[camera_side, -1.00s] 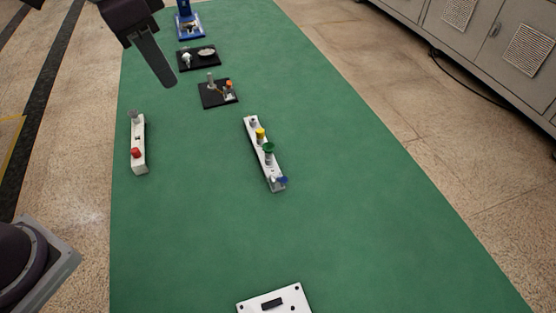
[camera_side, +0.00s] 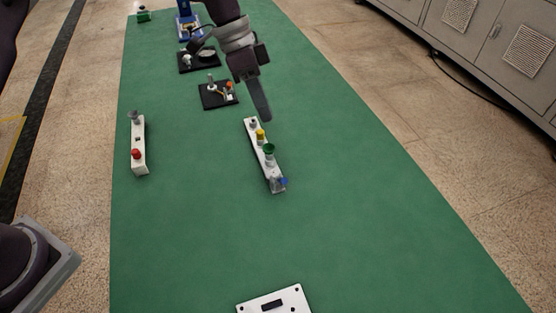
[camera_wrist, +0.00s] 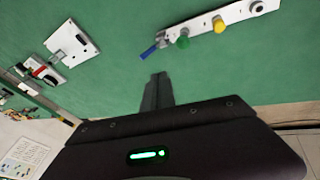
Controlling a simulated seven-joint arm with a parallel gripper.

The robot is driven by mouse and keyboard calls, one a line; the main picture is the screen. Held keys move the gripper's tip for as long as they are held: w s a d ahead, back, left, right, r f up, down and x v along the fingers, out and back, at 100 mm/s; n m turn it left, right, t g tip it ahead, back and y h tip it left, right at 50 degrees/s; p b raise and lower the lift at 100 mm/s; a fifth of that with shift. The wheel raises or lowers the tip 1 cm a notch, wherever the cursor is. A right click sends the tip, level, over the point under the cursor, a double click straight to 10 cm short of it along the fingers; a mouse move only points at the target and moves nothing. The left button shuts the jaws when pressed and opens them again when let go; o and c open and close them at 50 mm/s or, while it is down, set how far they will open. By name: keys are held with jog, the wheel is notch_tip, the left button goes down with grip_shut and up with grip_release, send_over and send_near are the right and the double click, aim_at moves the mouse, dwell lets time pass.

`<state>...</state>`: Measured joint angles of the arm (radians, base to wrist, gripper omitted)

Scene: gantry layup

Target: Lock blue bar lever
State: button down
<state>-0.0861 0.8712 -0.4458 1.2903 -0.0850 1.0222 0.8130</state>
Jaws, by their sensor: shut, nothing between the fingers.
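A narrow white bar (camera_side: 262,151) lies on the green mat, carrying a yellow knob (camera_side: 260,134), a green knob (camera_side: 269,149) and a blue lever (camera_side: 283,182) at its near end. In the wrist view the bar (camera_wrist: 203,24) crosses the top, and the blue lever (camera_wrist: 148,53) juts off its left end at a slant, beside the green knob (camera_wrist: 183,42). My gripper (camera_side: 265,115) is shut and empty, near the far end of the bar in the side view. Its fingers (camera_wrist: 158,80) point toward the blue lever in the wrist view, with a gap between.
A second white bar with a red button (camera_side: 136,154) lies to the left. Black boards with small parts (camera_side: 217,97) and a blue stand (camera_side: 186,30) are at the back. A white plate (camera_side: 289,296) lies at the front. The mat around the bar is clear.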

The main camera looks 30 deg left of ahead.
send_near(282, 180)
jog(key=w+f, duration=0.5)
jog(key=s, duration=0.1)
jog(key=s+d+f, duration=0.1)
jog(key=s+f, duration=0.1)
jog(key=shift+d+f, duration=0.1)
jog(key=shift+d, duration=0.25)
jog(key=shift+s+d, duration=0.1)
jog(key=shift+s, duration=0.05)
